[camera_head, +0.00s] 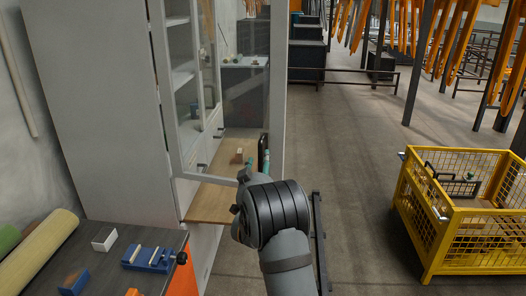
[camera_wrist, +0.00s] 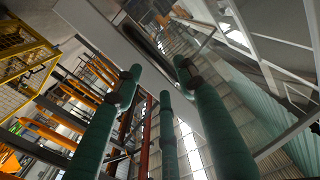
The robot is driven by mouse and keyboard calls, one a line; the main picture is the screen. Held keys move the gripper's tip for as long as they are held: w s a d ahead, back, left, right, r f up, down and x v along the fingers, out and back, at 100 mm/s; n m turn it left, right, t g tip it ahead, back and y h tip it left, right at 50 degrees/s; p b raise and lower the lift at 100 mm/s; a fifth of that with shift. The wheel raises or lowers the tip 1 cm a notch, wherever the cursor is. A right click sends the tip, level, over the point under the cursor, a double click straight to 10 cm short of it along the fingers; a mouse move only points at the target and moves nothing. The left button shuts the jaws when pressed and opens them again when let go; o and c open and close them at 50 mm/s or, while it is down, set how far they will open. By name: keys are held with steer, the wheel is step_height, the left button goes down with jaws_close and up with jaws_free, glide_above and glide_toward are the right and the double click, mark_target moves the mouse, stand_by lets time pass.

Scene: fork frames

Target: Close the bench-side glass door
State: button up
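The bench-side glass door (camera_head: 277,80) stands open from the tall grey cabinet (camera_head: 95,90), its pale frame reaching out to the right over the floor. A dark upright handle (camera_head: 263,150) shows near its free edge. My gripper (camera_head: 257,160) is at the lower free corner of the door, partly hidden by my own wrist. In the wrist view, my gripper's green fingers (camera_wrist: 160,75) are spread apart with nothing held between them. The pale door frame (camera_wrist: 110,40) and a dark handle (camera_wrist: 145,38) lie just beyond the fingertips. I cannot tell whether they touch.
A dark bench (camera_head: 110,262) with blue parts and a white block is at the lower left. A wooden shelf board (camera_head: 205,203) juts from the cabinet below the door. A yellow wire crate (camera_head: 470,230) stands at right.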

mark_target(262, 156)
steer(key=w+p, duration=0.2)
steer(key=w, duration=0.3)
steer(key=shift+w, duration=0.4)
steer(key=shift+c, duration=1.3)
jaws_close()
